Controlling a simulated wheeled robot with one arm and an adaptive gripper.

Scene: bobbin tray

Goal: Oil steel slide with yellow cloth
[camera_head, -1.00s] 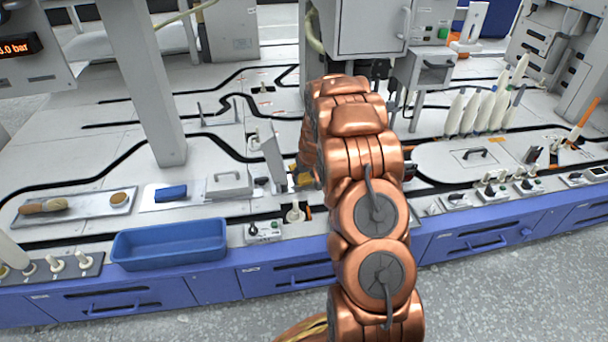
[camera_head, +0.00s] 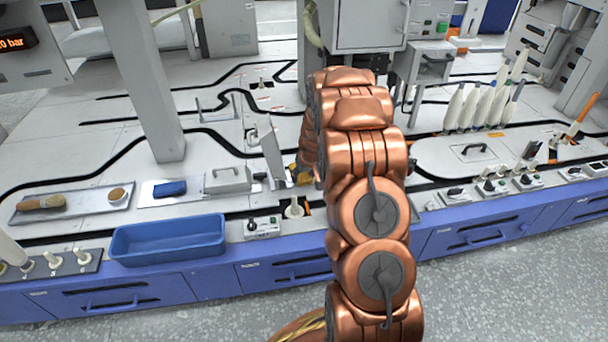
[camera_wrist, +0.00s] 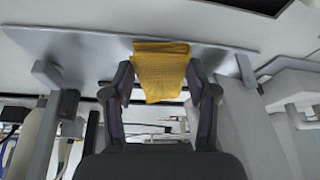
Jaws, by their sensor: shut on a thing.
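A yellow cloth (camera_wrist: 162,72) is between the two dark fingers of my gripper (camera_wrist: 162,88) in the wrist view. My gripper is shut on it. The cloth's upper edge overlaps the flat grey steel slide (camera_wrist: 90,45), which runs across the top of that view; I cannot tell how firmly they touch. In the head view the slide appears as an upright, tilted grey plate (camera_head: 271,152) just left of my copper arm. A small yellow patch shows beside the arm there, but my fingers are mostly hidden.
A blue bin (camera_head: 168,240) stands at the bench's front edge. Behind it are a tray (camera_head: 90,207) with brushes and a blue block (camera_head: 170,188). White bobbins (camera_head: 470,108) stand to the right. A grey cabinet (camera_head: 370,27) is above and behind my arm.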

